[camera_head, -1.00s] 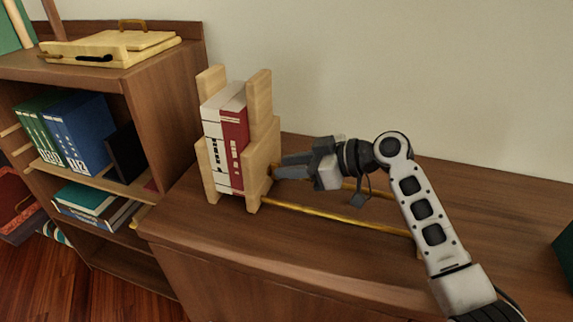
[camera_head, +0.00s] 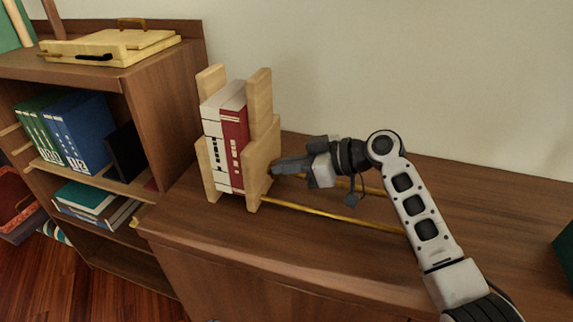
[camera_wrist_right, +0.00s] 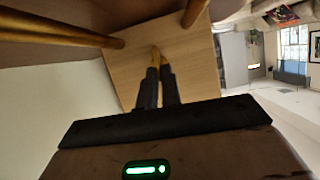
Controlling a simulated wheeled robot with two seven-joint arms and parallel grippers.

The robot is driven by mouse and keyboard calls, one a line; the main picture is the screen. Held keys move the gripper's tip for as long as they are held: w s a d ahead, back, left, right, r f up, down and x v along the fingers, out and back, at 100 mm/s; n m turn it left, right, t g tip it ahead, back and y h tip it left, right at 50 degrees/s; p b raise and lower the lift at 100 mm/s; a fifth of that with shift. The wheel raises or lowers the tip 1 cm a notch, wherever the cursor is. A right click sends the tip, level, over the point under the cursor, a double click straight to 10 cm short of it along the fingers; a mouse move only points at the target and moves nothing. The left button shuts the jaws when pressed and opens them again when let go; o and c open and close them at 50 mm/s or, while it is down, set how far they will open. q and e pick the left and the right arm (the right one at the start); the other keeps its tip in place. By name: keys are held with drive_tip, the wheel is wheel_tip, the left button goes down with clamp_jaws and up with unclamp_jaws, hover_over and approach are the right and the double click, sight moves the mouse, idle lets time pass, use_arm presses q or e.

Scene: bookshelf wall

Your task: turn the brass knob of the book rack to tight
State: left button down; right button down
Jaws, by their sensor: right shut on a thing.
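The book rack (camera_head: 258,155) stands on the wooden cabinet top, with pale wooden end panels. A white book (camera_head: 215,150) and a red book (camera_head: 235,125) stand upright between the panels. The brass knob (camera_wrist_right: 156,56) is on the outer face of the right end panel. My right gripper (camera_head: 277,168) is shut on it, and the fingers hide most of the knob in the head view. In the right wrist view the dark fingers (camera_wrist_right: 157,83) close around the knob in front of the pale panel. I cannot read the knob's angle. My left gripper is not in view.
Brass rods (camera_head: 335,213) run right from the rack along the cabinet top (camera_head: 480,215), below my right arm. A dark green object (camera_head: 565,248) is at the right edge.

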drive_tip(key=shift+w+d+f+m+g+y+b, duration=0.15)
drive_tip(key=shift+m+g+y+b, duration=0.2)
drive_tip(key=shift+m, duration=0.35)
drive_tip(key=shift+w+r+m+g+y+b, duration=0.1)
drive_tip(key=shift+w+m+g, duration=0.1)
drive_tip(key=shift+m+g, duration=0.4)
drive_tip(key=shift+w+d+f+m+g+y+b, duration=0.15)
drive_tip(key=shift+m+g+b, duration=0.1)
drive_tip(key=shift+m, duration=0.55)
drive_tip(key=shift+a, duration=0.1)
drive_tip(key=c, duration=1.6)
unclamp_jaws()
drive_tip(key=b+v, duration=0.1)
drive_tip(key=v, duration=1.5)
drive_tip(key=shift+w, duration=0.15)
